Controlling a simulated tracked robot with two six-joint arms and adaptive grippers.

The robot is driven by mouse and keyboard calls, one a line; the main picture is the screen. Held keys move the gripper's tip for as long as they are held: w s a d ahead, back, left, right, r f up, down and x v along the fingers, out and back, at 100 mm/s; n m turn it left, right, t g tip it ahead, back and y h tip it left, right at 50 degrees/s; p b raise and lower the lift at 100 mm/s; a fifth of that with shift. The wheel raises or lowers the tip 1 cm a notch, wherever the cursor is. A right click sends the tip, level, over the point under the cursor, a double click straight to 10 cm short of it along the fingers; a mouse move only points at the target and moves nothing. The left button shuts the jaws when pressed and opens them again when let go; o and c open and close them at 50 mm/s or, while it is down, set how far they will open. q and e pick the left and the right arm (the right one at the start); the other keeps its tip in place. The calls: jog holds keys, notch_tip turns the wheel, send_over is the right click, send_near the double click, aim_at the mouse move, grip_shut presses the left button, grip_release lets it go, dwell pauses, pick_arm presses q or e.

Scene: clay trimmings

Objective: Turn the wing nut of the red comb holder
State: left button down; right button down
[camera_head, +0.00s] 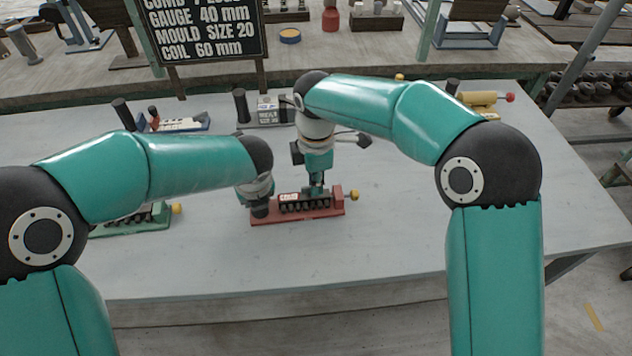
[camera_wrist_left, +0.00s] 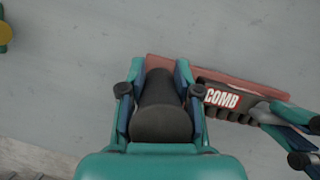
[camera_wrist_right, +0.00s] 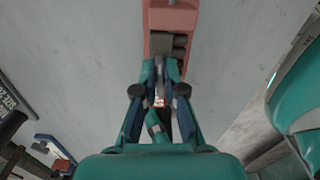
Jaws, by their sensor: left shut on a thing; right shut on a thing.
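The red comb holder (camera_head: 298,217) lies on the table in the head view, with a dark comb, a COMB label (camera_wrist_left: 222,98) and a yellow knob (camera_head: 353,195) at its right end. My left gripper (camera_wrist_left: 163,85) is shut around the black upright handle (camera_wrist_left: 162,120) at the holder's left end. My right gripper (camera_head: 315,187) points down over the comb. In the right wrist view its fingers (camera_wrist_right: 161,75) are closed on a small grey part, apparently the wing nut (camera_wrist_right: 160,67), mostly hidden by the fingers. The holder's red end block (camera_wrist_right: 172,18) shows beyond.
A green holder (camera_head: 130,222) stands at left, partly behind my left arm. A blue holder (camera_head: 183,123), a grey holder (camera_head: 268,110) and a yellow one (camera_head: 480,99) stand further back. A black sign (camera_head: 205,32) stands behind them. The table front (camera_head: 350,265) is clear.

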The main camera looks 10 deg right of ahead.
pick_arm(q)
jog(key=shift+a, duration=0.1)
pick_arm(e)
jog(key=n, duration=0.6)
jog(key=shift+w, duration=0.25)
dwell(0.3)
jog(key=c, duration=1.3)
grip_release()
jog(key=shift+o, duration=0.2)
jog(key=shift+a, duration=0.1)
notch_tip(320, 180, up, 12)
pick_arm(q)
jog(key=c, duration=0.7)
grip_release()
